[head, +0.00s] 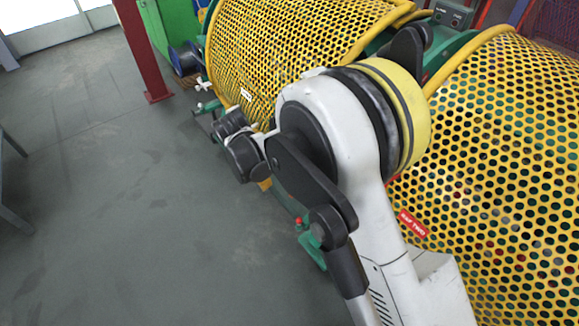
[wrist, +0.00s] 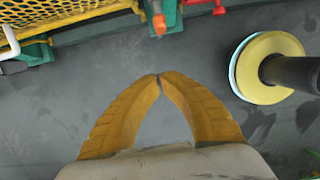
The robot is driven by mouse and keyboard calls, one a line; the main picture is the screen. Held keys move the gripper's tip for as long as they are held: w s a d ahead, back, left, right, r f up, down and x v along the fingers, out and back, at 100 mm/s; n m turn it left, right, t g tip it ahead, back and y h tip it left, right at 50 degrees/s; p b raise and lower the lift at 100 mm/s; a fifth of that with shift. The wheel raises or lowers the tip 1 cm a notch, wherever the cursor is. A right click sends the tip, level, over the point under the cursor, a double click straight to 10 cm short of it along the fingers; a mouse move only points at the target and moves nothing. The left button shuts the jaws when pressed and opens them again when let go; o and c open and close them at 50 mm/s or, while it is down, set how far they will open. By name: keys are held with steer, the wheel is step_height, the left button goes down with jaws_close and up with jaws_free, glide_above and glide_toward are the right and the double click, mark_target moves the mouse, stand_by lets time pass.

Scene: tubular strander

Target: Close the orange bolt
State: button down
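In the wrist view the two yellow-orange fingers of my gripper (wrist: 159,77) meet at their tips, with nothing seen between them. Beyond the tips, at the top edge, a small orange piece (wrist: 158,24), which looks like the orange bolt, sits on a green bracket (wrist: 170,10). The fingertips are apart from it, with grey floor showing between. The picture edge cuts off the upper part of the bracket, so I cannot tell the bolt's full position. In the head view my arm hides most of this spot.
Yellow perforated guards (head: 510,150) of the machine fill the right side of the head view. A red post (head: 143,50) stands at the upper left. A red handle-like part (wrist: 219,8) lies right of the bracket. The grey floor (head: 110,200) at left is clear.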

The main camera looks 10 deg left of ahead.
steer(key=w+d+f+b, duration=0.4)
steer(key=f+b, duration=0.1)
steer(key=f, duration=0.4)
steer(key=shift+w+d+f, duration=0.15)
steer(key=shift+w, duration=0.05)
steer(key=w+d, duration=0.3)
steer(key=w, duration=0.1)
steer(key=shift+w+d, duration=0.2)
steer(key=shift+d, duration=0.15)
